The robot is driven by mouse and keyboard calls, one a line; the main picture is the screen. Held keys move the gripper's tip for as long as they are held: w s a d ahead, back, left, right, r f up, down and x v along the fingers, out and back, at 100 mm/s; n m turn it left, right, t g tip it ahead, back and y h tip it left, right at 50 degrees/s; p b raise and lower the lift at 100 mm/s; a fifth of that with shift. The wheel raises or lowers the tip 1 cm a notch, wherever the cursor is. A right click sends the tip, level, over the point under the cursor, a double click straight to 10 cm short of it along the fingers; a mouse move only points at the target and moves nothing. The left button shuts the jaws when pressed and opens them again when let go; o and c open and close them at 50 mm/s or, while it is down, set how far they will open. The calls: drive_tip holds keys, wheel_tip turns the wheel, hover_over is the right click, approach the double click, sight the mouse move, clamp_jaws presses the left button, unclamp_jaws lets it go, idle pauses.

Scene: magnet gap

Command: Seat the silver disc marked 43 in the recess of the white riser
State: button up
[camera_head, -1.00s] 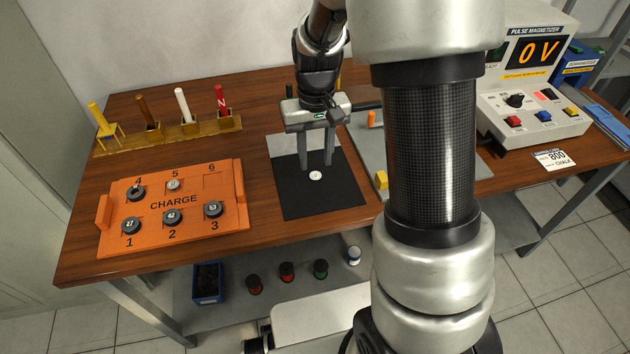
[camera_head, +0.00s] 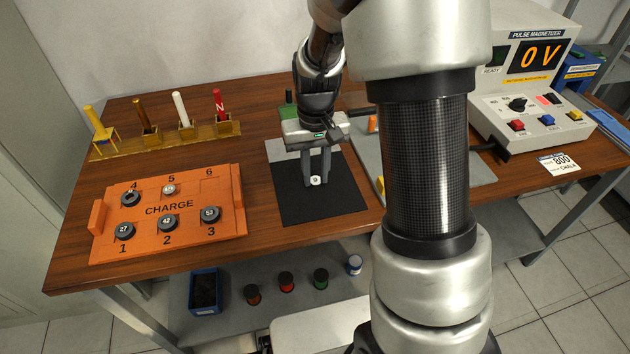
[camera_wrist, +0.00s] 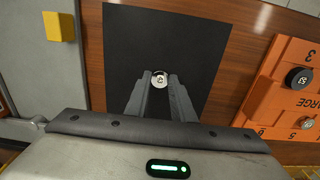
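A small silver disc (camera_head: 316,181) is at the black mat, between the fingertips of my gripper (camera_head: 317,180). In the wrist view the disc (camera_wrist: 160,79) sits between the two finger ends (camera_wrist: 160,82), which appear to touch it on both sides. Its mark is too small to read surely. I cannot tell whether it rests on the mat or is slightly raised. Another silver disc (camera_head: 169,189) sits in place 5 of the orange CHARGE tray (camera_head: 190,237); its mark is unclear. I cannot make out the white riser in either view.
The black mat (camera_head: 345,200) is otherwise bare. Dark discs, including 27 (camera_head: 124,231), 42 (camera_head: 168,223) and 53 (camera_head: 209,215), sit in the tray. A grey plate with a yellow block (camera_wrist: 58,26) lies beside the mat.

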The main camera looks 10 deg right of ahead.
drive_tip(key=shift+r+p, duration=2.05)
drive_tip(key=shift+r, duration=0.45)
